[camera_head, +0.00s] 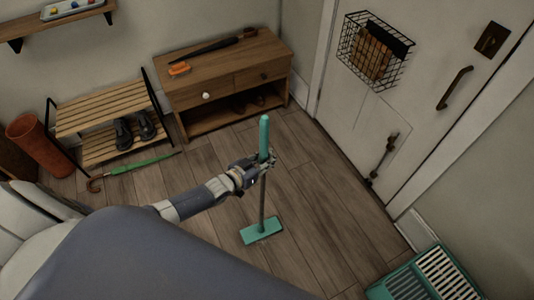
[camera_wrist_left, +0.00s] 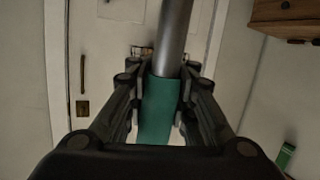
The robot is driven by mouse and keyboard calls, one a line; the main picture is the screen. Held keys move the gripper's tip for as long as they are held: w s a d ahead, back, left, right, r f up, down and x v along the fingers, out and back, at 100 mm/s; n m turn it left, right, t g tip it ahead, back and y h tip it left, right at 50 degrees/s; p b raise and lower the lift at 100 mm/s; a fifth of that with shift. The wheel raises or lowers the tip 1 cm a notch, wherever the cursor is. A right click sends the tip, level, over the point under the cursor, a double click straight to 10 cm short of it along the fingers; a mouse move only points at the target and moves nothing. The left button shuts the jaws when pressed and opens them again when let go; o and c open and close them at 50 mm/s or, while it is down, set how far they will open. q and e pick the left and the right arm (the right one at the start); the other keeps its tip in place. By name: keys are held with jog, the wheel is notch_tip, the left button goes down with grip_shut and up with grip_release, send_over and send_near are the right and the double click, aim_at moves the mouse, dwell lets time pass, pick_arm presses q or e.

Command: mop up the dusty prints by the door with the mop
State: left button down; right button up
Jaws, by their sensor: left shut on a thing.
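The mop has a green grip (camera_head: 264,135), a dark shaft and a flat green head (camera_head: 262,231). My left gripper (camera_head: 262,163) is shut on the mop below the top of its green grip and holds it nearly upright. In the left wrist view, the fingers (camera_wrist_left: 160,100) close around the green grip (camera_wrist_left: 157,110), with the grey shaft running beyond. The mop head is at floor level; I cannot tell whether it touches the boards. The white door (camera_head: 385,110) is at the right. I cannot make out dusty prints on the floor. My right gripper does not show.
A wooden cabinet (camera_head: 225,80) stands at the back. A slatted shoe rack (camera_head: 105,110) with dark shoes (camera_head: 135,130) is at the left. A green umbrella (camera_head: 135,168) lies before it. A green-edged crate (camera_head: 425,280) is at lower right. The floor near the door (camera_head: 330,190) is clear.

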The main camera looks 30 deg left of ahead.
pick_arm(q)
jog(key=s+d+p, duration=0.5)
jog(key=s+d, duration=0.4)
jog(key=d, duration=0.3)
jog(key=shift+s+d, duration=0.2)
jog(key=shift+s, duration=0.05)
dwell(1.2)
jog(key=shift+r, duration=0.1)
notch_tip(320, 180, up, 8)
jog(key=p, duration=0.7)
dwell(0.3)
jog(key=shift+w+a, duration=0.1)
